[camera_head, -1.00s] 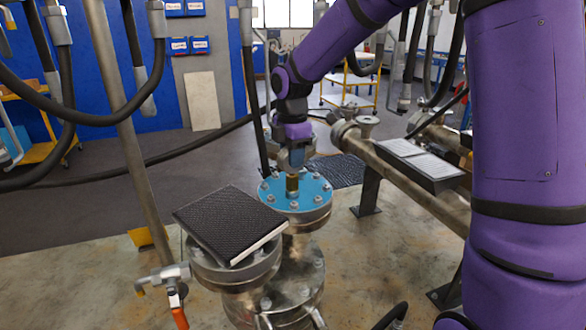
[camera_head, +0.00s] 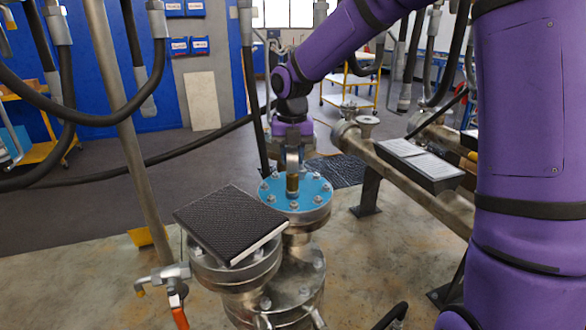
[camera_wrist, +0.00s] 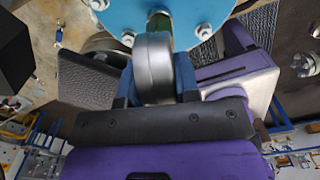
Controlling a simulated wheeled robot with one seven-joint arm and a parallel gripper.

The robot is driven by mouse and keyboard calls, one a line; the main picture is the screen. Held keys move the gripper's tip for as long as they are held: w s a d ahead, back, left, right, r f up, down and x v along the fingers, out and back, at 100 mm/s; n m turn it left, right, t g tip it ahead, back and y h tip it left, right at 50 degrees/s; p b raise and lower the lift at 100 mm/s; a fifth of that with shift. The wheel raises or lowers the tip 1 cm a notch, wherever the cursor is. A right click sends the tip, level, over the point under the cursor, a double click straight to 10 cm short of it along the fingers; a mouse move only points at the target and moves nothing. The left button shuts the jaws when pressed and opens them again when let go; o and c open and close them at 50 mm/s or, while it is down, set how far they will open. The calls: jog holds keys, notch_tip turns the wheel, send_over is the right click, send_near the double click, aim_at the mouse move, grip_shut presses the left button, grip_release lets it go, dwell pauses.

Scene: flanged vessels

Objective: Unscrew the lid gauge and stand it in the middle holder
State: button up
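The lid gauge (camera_wrist: 153,68) is a silver round body in the wrist view. It stands upright on a brass fitting (camera_head: 292,184) at the centre of the blue bolted lid (camera_head: 312,190). My gripper (camera_head: 292,160) is at the gauge, just above the lid. In the wrist view its two blue fingers lie against the left and right sides of the gauge, so it looks shut on it. The gauge face is turned away or hidden. I cannot pick out the middle holder for certain in these views.
A black textured slab (camera_head: 228,222) lies on the flange left of the blue lid. A dark tray with pale panels (camera_head: 420,164) sits on the pipe at right. A slanted post (camera_head: 130,150) and hanging hoses (camera_head: 70,110) stand at left.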

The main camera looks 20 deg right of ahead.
jog(key=o, duration=0.5)
notch_tip(320, 180, up, 11)
jog(key=shift+f, duration=0.1)
dwell(0.3)
jog(key=shift+c, duration=0.3)
